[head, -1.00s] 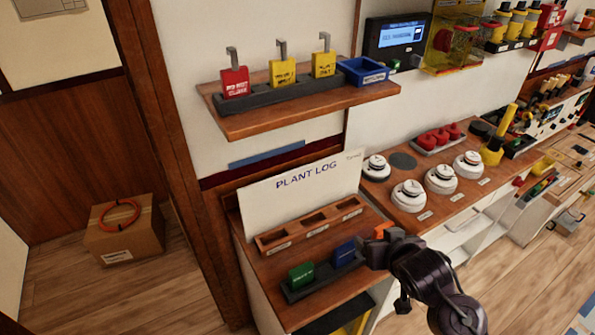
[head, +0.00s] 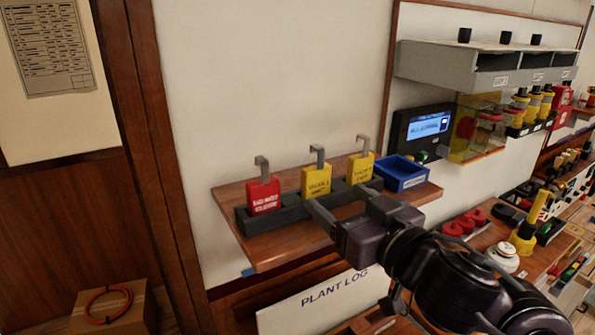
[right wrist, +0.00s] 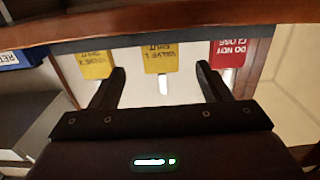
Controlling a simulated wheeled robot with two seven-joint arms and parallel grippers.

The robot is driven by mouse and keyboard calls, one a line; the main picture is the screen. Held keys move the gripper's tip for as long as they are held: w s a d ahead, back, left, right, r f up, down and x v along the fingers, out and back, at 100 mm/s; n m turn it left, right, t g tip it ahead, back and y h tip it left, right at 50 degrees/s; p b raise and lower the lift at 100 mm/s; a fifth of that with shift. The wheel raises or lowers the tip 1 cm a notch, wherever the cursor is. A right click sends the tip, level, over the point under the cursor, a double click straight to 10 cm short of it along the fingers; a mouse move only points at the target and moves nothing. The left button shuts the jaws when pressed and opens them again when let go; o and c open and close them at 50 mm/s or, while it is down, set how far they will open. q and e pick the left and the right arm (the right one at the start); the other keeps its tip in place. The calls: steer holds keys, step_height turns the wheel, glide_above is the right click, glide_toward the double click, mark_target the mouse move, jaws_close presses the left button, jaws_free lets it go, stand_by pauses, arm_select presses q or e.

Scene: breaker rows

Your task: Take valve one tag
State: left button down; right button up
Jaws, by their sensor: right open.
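The yellow valve 1 tag (head: 316,182) stands in the dark rack (head: 292,213) on the wooden shelf, with a grey hook on top. In the right wrist view the same tag (right wrist: 160,57) appears upside down, centred between the fingers. My right gripper (head: 333,203) is open and empty, its fingers just in front of the tag; whether they reach either side of it I cannot tell. The yellow valve 2 tag (head: 360,168) stands to the right and a red tag (head: 264,195) to the left. My left gripper is not in view.
A blue tray (head: 402,172) sits on the shelf right of the rack. A wall display (head: 425,127) and a yellow clear-sided box (head: 476,130) are beyond it. The plant log board (head: 335,300) is below the shelf.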

mark_target(319, 181)
steer(key=shift+w+a+r, duration=0.1)
steer(key=shift+w+a, duration=0.2)
steer(key=shift+w, duration=0.05)
steer(key=shift+w+a+r, duration=0.1)
steer(key=shift+w+a, duration=0.05)
steer(key=shift+w, duration=0.15)
steer(key=x, duration=0.2)
steer(key=p+x, duration=0.1)
steer(key=shift+w+a+r, duration=0.1)
steer(key=shift+a+r, duration=0.05)
steer(key=shift+r, duration=0.15)
steer(key=shift+x, duration=1.2)
steer(key=shift+w+a+f, duration=0.15)
steer(key=shift+w+f, duration=0.05)
steer(key=shift+f, duration=0.05)
steer(key=c, duration=1.1)
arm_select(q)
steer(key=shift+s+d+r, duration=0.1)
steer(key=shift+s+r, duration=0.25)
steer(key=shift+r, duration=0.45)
arm_select(e)
steer(key=shift+o, duration=0.2)
